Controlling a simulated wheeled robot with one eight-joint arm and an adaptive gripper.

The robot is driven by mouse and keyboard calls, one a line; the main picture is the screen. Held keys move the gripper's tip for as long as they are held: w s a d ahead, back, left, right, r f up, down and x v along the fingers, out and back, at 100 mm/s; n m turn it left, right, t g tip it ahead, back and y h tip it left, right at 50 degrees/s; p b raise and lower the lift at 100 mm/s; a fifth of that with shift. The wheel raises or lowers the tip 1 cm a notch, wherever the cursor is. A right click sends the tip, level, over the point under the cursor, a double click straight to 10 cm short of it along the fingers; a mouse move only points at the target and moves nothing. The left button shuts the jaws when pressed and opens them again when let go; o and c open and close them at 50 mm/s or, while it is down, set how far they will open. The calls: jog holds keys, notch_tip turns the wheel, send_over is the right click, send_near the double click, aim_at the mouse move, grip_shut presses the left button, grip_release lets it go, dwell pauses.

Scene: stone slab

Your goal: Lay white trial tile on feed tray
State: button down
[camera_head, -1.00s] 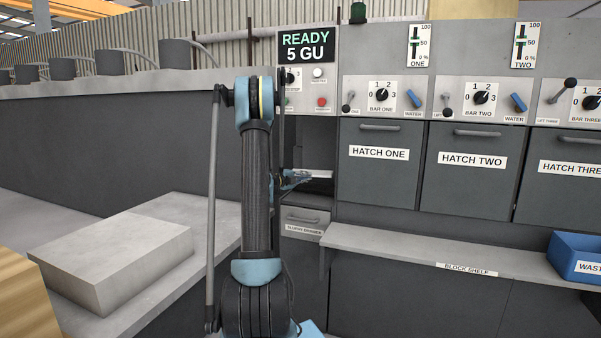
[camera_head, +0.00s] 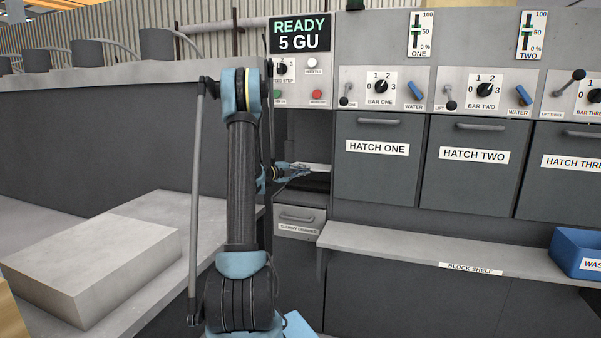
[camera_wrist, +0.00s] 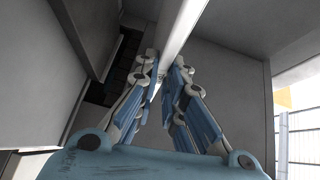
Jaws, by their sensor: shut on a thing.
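My gripper (camera_head: 297,170) is shut on the white trial tile (camera_head: 316,167) and holds it roughly level at the dark recess (camera_head: 304,130) under the control panel. In the wrist view my gripper (camera_wrist: 165,75) has its fingers on the tile (camera_wrist: 183,30), which shows nearly edge-on as a long pale strip reaching forward. The feed tray is not clearly seen; a dark gridded surface (camera_wrist: 118,68) lies beyond the fingers in the wrist view, and I cannot tell whether it is the tray. I cannot tell whether the tile touches anything.
Grey walls stand close on both sides of my gripper in the wrist view. The slurry drawer (camera_head: 298,222) is closed below the recess. Hatch one (camera_head: 380,180) and the block shelf (camera_head: 400,249) are to the right. A large stone block (camera_head: 100,255) lies at the left.

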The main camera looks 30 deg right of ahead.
jog(key=shift+f, duration=3.55)
jog(key=c, duration=1.6)
grip_release()
jog(key=shift+a, duration=0.1)
jog(key=a, duration=0.7)
jog(key=s+a, duration=0.1)
jog(key=a, duration=0.3)
jog(key=shift+a+r, duration=0.3)
jog(key=shift+a, duration=0.05)
jog(key=shift+r, duration=0.1)
